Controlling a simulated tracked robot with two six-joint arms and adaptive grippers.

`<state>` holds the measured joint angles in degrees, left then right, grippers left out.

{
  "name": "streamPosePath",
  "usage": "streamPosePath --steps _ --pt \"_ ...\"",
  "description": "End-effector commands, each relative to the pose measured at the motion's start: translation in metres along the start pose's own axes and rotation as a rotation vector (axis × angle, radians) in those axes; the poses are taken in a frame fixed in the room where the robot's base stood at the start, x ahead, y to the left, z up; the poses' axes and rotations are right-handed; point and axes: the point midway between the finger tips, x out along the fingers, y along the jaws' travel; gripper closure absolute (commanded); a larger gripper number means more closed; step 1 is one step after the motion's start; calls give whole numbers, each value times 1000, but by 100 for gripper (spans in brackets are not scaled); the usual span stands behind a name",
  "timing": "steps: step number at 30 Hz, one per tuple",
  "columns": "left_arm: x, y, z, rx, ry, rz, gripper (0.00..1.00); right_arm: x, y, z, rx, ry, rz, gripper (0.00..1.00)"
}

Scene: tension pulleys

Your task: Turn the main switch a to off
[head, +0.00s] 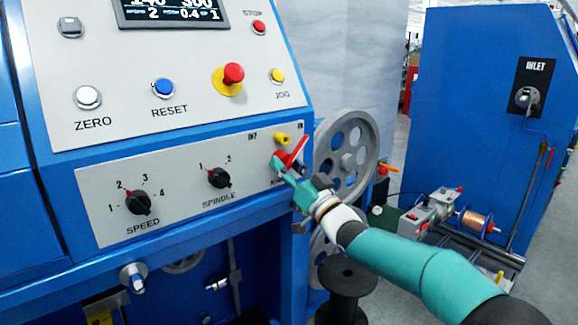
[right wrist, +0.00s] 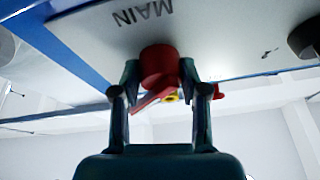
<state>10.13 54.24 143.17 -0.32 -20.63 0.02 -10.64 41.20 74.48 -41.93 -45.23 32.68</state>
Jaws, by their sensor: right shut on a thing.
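The main switch (head: 297,151) is a red rotary knob with a lever handle at the right end of the grey lower panel. Its handle tilts up and to the right, toward the ON mark, and the OFF mark is at its upper left. My right gripper (head: 284,170) reaches it from the lower right and partly hides the knob and its label. In the right wrist view, the red knob (right wrist: 158,68) sits between the two fingers, under the printed word MAIN, and the gripper is shut on it. My left gripper is not in view.
A yellow part (head: 282,138) sits just above the switch. The black spindle knob (head: 219,178) and speed knob (head: 138,202) are to its left. A red emergency button (head: 233,74) is above. A grey spoked pulley (head: 347,155) stands close to the right, behind my arm.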

Motion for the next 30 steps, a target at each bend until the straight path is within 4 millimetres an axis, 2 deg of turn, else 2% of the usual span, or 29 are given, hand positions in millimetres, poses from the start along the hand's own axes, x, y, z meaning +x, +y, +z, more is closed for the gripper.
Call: streamPosePath --steps 11,21,30 --pt "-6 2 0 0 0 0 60 0 4 -3 -148 -5 -51 100" --pt "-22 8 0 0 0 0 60 1 5 -5 -383 -20 -145 100" --pt "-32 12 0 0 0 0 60 1 5 -5 -528 -28 -204 100"
